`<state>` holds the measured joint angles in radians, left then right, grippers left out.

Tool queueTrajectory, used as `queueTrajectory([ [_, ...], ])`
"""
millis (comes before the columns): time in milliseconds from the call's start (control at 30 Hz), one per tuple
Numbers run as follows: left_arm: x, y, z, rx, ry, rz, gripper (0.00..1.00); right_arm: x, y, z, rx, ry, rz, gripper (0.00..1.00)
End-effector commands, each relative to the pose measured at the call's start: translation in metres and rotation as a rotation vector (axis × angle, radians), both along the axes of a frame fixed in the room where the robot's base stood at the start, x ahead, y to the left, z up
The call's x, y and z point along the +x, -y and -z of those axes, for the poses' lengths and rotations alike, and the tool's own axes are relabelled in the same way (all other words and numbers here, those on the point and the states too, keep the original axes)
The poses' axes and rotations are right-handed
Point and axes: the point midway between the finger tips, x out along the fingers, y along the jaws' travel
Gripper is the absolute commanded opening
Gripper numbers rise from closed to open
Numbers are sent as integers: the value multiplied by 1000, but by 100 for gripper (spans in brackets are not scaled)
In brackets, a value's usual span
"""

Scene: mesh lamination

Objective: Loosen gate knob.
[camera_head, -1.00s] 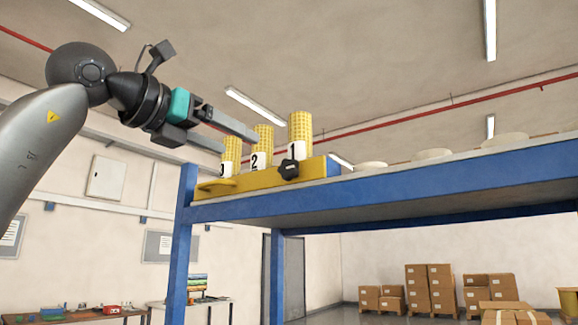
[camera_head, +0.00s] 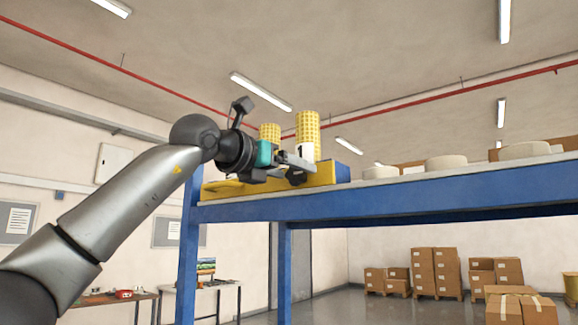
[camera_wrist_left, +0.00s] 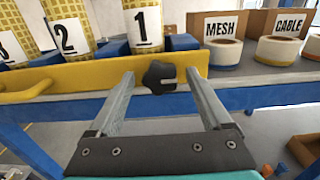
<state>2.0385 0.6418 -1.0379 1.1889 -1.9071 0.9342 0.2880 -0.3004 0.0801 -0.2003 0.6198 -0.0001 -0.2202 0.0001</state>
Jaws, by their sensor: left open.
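The black gate knob (camera_head: 296,176) sits on the front of the yellow gate bar (camera_head: 318,177) at the edge of the blue shelf. In the left wrist view the knob (camera_wrist_left: 159,76) is a dark lobed shape just beyond and between the two fingertips. My left gripper (camera_wrist_left: 160,82) is open, with one finger on each side of the knob; I cannot tell whether they touch it. In the head view my left gripper (camera_head: 291,162) partly covers the knob. Yellow mesh rolls stand behind the bar, among them roll 1 (camera_wrist_left: 145,25) and roll 2 (camera_wrist_left: 72,36). My right gripper is not in view.
The blue shelf (camera_head: 400,202) runs to the right at the gate's height. Cardboard boxes (camera_head: 437,270) stand on the far floor. Space in front of the shelf is open.

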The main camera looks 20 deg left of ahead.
Motion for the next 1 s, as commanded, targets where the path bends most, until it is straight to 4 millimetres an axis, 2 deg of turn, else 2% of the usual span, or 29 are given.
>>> queueTrajectory([
  [167,0,0,1,0,-1,0,82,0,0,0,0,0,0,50],
  [900,0,0,0,0,0,0,0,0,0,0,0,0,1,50],
  [1000,0,-1,0,-1,0,-1,0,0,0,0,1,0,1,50],
])
